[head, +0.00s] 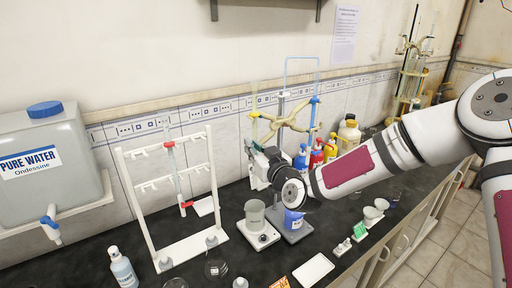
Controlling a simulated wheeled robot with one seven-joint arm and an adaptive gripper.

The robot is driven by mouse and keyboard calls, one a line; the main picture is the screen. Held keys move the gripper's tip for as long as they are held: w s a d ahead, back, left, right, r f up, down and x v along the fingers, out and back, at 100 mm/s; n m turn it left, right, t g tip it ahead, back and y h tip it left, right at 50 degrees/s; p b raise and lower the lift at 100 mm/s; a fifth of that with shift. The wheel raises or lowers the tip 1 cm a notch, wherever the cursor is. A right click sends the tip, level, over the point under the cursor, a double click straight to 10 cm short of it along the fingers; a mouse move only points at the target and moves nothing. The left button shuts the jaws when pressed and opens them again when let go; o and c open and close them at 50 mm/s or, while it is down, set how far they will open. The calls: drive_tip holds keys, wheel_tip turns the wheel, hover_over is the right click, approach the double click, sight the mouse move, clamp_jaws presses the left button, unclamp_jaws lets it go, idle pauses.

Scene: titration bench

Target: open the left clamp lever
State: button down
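A pale yellow burette clamp (290,122) spreads its arms to both sides of a grey upright rod (281,98) on the bench. A slim clear tube (254,95) stands at its left end and a blue-topped tube (314,112) at its right end. My gripper (250,147) is in front of the stand, below and beside the clamp's left arm. The left lever is too small to tell apart here. I cannot tell whether the fingers touch anything or how far apart they are.
A grey beaker (255,214) stands on a small white device left of a blue cup (293,219). A white rack (138,203) holds a red-fitted tube on the left. Colored bottles (316,155) stand behind my arm. A white tray (313,270) lies at the front.

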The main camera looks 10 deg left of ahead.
drive_tip(key=shift+w+d, duration=0.55)
drive_tip(key=d+n+g+y+b, duration=0.1)
drive_tip(key=n+g+b, duration=0.4)
drive_tip(key=g+b, duration=0.2)
drive_tip(key=w+d+n+g+y+b, duration=0.1)
drive_tip(key=d+n+g+b, duration=0.1)
drive_tip(key=n+g+b, duration=0.4)
drive_tip(key=w+d+n+g+y+b, duration=0.1)
drive_tip(key=n+g+b, duration=0.4)
drive_tip(key=g+b, duration=0.4)
drive_tip(key=shift+w+d+n+g+y, duration=0.1)
drive_tip(key=shift+d+n+g+y, duration=0.25)
drive_tip(key=shift+g, duration=0.35)
drive_tip(key=shift+r, duration=0.2)
drive_tip(key=c, duration=1.3)
unclamp_jaws()
drive_tip(key=shift+f, duration=0.15)
drive_tip(key=shift+d, duration=0.1)
drive_tip(key=v, duration=1.2)
drive_tip(key=shift+w, duration=0.15)
